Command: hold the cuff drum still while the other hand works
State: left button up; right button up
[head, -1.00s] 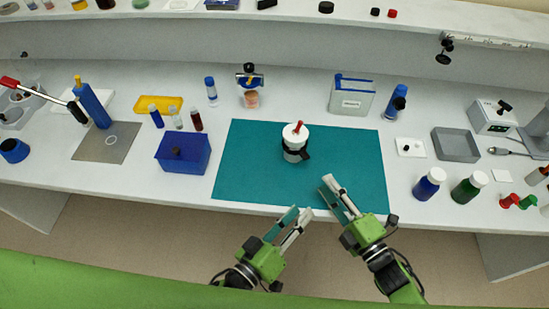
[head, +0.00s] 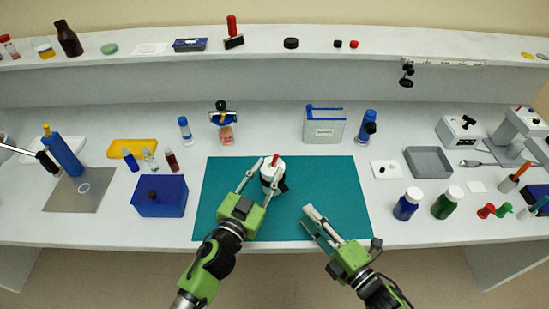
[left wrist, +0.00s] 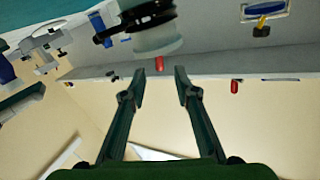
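The cuff drum (head: 272,172), a white cylinder with a dark band and a red peg on top, stands upright on the teal mat (head: 340,190). My left gripper (head: 262,180) is open at the near side of the drum, its fingertips close to it. In the left wrist view the drum (left wrist: 150,38) shows upside down, beyond the two parted fingers (left wrist: 161,75). Whether a fingertip touches it, I cannot tell. My right gripper (head: 308,217) is open and empty over the mat's front part, to the right of the drum.
A blue box (head: 160,197) stands left of the mat. Blue (head: 407,205) and green (head: 447,203) bottles and a grey tray (head: 428,161) are on the right. A white-and-blue container (head: 324,125) stands behind. The mat's right part is clear.

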aim_at(275, 158)
pick_arm(q)
jog(key=x, duration=0.6)
grip_shut()
dwell(1.0)
